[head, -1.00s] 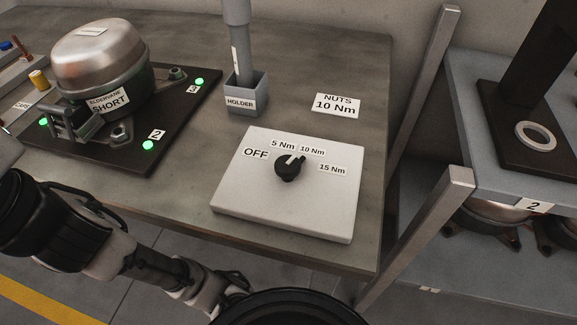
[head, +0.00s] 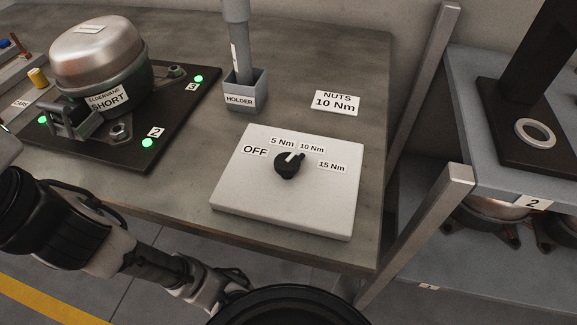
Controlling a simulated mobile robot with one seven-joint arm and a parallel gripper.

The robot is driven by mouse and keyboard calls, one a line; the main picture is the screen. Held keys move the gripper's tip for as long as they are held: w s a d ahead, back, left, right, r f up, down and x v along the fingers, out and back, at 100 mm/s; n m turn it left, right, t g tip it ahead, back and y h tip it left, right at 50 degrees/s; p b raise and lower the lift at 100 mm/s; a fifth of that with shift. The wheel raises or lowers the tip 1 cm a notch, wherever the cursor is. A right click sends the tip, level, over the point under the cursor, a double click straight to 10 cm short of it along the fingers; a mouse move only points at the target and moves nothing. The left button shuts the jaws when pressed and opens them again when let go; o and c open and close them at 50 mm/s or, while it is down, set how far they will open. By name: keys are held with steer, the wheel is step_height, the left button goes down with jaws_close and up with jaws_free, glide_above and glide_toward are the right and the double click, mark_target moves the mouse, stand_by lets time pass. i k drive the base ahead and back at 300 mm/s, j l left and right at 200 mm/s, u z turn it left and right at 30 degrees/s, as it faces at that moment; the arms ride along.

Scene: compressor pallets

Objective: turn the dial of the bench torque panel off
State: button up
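The bench torque panel (head: 250,195) is a pale, flat box lying on the bench near its front right edge. Its black dial (head: 287,167) sits in the upper middle of the panel. The labels around it read OFF (head: 255,151), 5 Nm, 10 Nm and 15 Nm. Nothing touches or covers the dial. My arm (head: 95,235) runs along the lower left and leaves the picture at the left edge. My gripper is not in view.
A grey holder (head: 245,92) with an upright tool stands behind the panel. A NUTS 10 Nm card (head: 337,102) lies at the back right. A compressor (head: 100,60) on a dark pallet (head: 185,110) is at the left. A metal post (head: 425,225) and shelf stand right of the bench.

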mark_target(287, 164)
steer(key=j, duration=2.7)
steer(key=z, duration=0.4)
steer(key=j+z, duration=0.15)
steer(key=z, duration=0.7)
steer(key=j+z, duration=0.1)
steer(key=z, duration=0.35)
steer(key=k+l, duration=0.05)
